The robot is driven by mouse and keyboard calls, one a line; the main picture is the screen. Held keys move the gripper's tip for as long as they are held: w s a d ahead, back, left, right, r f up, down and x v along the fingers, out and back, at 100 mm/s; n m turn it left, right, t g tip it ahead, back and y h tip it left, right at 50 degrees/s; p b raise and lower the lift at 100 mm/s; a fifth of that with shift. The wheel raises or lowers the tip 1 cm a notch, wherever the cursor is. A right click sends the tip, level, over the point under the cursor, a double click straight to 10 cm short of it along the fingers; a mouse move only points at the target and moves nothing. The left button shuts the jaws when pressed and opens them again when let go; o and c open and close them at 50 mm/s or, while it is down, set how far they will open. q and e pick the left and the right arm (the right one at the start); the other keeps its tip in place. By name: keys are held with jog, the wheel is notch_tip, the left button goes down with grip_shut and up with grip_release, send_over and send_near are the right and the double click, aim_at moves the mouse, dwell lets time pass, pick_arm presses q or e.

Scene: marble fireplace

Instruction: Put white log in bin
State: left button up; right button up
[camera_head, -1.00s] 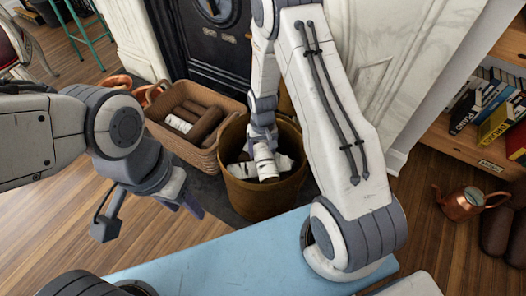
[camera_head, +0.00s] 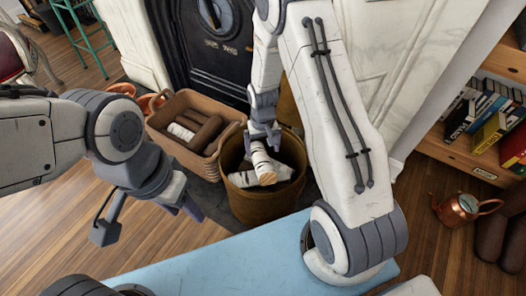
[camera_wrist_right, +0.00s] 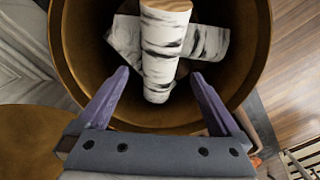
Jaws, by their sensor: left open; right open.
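A white birch log (camera_head: 262,163) with black marks lies tilted inside the round brown bin (camera_head: 262,208), on top of other white birch wood (camera_head: 243,178). In the right wrist view the log (camera_wrist_right: 163,52) crosses over white pieces within the bin's rim (camera_wrist_right: 258,45). My right gripper (camera_head: 263,138) is over the bin. Its fingers are spread either side of the log's near end, with gaps, in the right wrist view (camera_wrist_right: 159,74). My left gripper (camera_head: 150,215) is open and empty, left of the bin. Another white log (camera_head: 181,131) lies in the wicker basket.
The wicker basket (camera_head: 212,162) with several brown logs stands left of the bin, before the dark fireplace (camera_head: 215,45). A light blue surface (camera_head: 215,262) lies in front. A bookshelf (camera_head: 470,150) and copper watering can (camera_head: 462,208) are at right. Wooden floor is open at left.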

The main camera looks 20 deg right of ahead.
aim_at(263, 159)
jog(key=s+a+r+n+p, duration=0.1)
jog(key=s+a+r, duration=0.25)
jog(key=r, duration=0.25)
jog(key=s+a+r+n, duration=0.2)
jog(key=a+r, duration=0.2)
jog(key=r, duration=0.3)
jog(key=s+a+r+n+p, duration=0.1)
jog(key=s+a+r, duration=0.25)
jog(key=r, duration=0.25)
jog(key=s+a+r+n, duration=0.1)
jog(key=s+r+n, duration=0.1)
jog(key=s, duration=0.5)
jog(key=s+a+r+n+y, duration=0.1)
jog(key=s+a+r+n, duration=0.1)
jog(key=s+r, duration=0.3)
jog(key=s, duration=0.2)
jog(key=shift+s+r+n, duration=0.2)
jog(key=shift+s+n, duration=0.2)
